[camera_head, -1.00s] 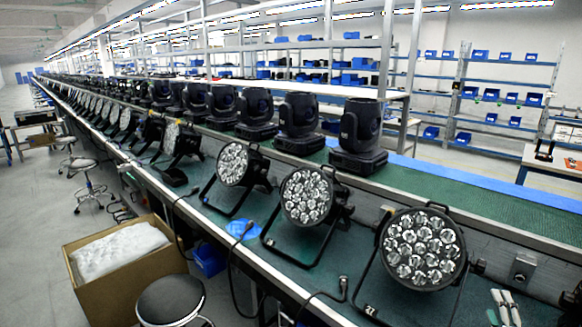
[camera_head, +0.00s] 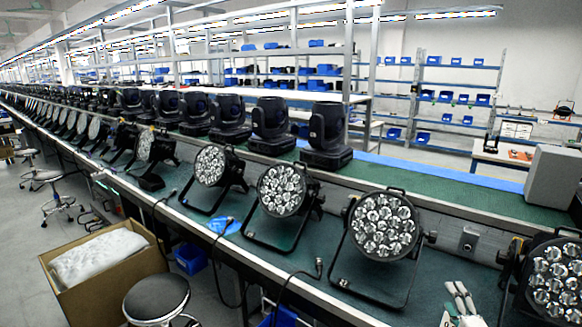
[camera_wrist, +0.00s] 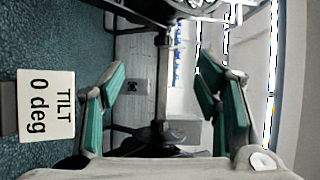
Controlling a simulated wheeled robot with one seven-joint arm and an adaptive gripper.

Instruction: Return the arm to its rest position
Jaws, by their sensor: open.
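My gripper (camera_wrist: 163,80) shows in the wrist view with its two teal-padded fingers spread wide. No object is held between the pads. A dark lamp part and its stand show beyond the fingers. In the head view, two pale finger-like shapes at the bottom right appear to be my gripper (camera_head: 461,299), over the green bench (camera_head: 440,270) between two par cans. The nearer middle par can (camera_head: 384,226) stands left of it, and another par can (camera_head: 553,280) is cut by the right edge. Most of my arm is out of view.
A card reading "TILT 0 deg" (camera_wrist: 46,105) is at the wrist view's left. More par cans (camera_head: 282,190) line the bench. Moving-head lamps (camera_head: 326,135) stand behind. A grey box (camera_head: 553,175) is at the right. A stool (camera_head: 156,297) and a carton (camera_head: 75,292) stand on the floor.

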